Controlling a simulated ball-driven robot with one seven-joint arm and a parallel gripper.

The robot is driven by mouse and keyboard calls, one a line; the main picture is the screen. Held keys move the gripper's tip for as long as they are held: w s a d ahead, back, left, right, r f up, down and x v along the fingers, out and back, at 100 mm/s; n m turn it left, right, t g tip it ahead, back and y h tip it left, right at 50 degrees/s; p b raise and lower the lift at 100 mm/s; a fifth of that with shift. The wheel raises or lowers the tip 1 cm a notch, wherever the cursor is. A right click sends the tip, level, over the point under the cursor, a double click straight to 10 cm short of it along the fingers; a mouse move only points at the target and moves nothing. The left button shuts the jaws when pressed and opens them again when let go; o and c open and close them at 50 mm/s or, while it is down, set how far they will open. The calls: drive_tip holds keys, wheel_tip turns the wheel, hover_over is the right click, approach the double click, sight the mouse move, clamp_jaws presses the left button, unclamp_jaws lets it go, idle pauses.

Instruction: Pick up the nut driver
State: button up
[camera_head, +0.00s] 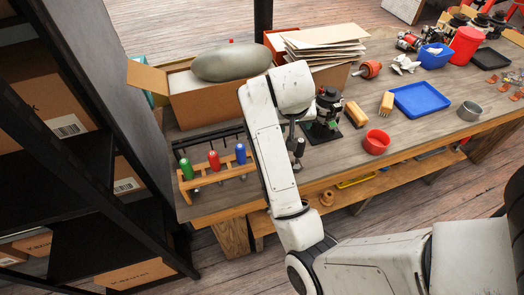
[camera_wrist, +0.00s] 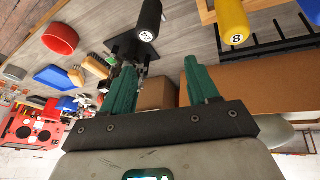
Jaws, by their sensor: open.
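A wooden rack (camera_head: 222,173) at the bench's left front holds nut drivers with green (camera_head: 187,168), red (camera_head: 213,160) and blue (camera_head: 241,153) handles. In the wrist view a yellow handle marked 8 (camera_wrist: 232,22) is at the rack's end, with a blue handle at the top right corner. A black handle (camera_wrist: 148,18) stands apart from the rack, at the top middle. My gripper (camera_wrist: 161,68) is open, its two green fingers apart with nothing held between them. The black handle is beyond the fingertips, not touching them. My arm hides much of the gripper in the head view.
A dark fixture on a black plate (camera_head: 318,135) stands right of my arm. An open cardboard box (camera_head: 200,108) is behind the rack. A red bowl (camera_head: 376,142), brushes and a blue tray (camera_head: 421,99) lie to the right. A dark shelf unit (camera_head: 75,120) stands left.

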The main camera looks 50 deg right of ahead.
drive_tip(key=w+a+r+m+y, duration=0.1)
drive_tip(key=a+m, duration=0.1)
drive_tip(key=w+a+m+g+y, duration=0.1)
drive_tip(key=w+m+y, duration=0.1)
drive_tip(key=w+a+r+m+y, duration=0.1)
drive_tip(key=a, duration=0.1)
drive_tip(key=shift+w+a+r+m+y+b, duration=0.2)
drive_tip(key=shift+a+r+m+y+b, duration=0.1)
drive_tip(key=shift+a+r+m+b, duration=0.1)
drive_tip(key=shift+a+f, duration=0.1)
drive_tip(key=shift+f, duration=0.2)
wheel_tip(320, 180, down, 5)
drive_tip(key=shift+b, duration=0.5)
drive_tip(key=shift+w+f+p, duration=0.2)
drive_tip(key=shift+f+p, duration=0.1)
drive_tip(key=shift+f, duration=1.05)
drive_tip(key=shift+w+f+p, duration=0.15)
drive_tip(key=shift+f+p, duration=0.1)
drive_tip(key=shift+f, duration=1.05)
clamp_jaws()
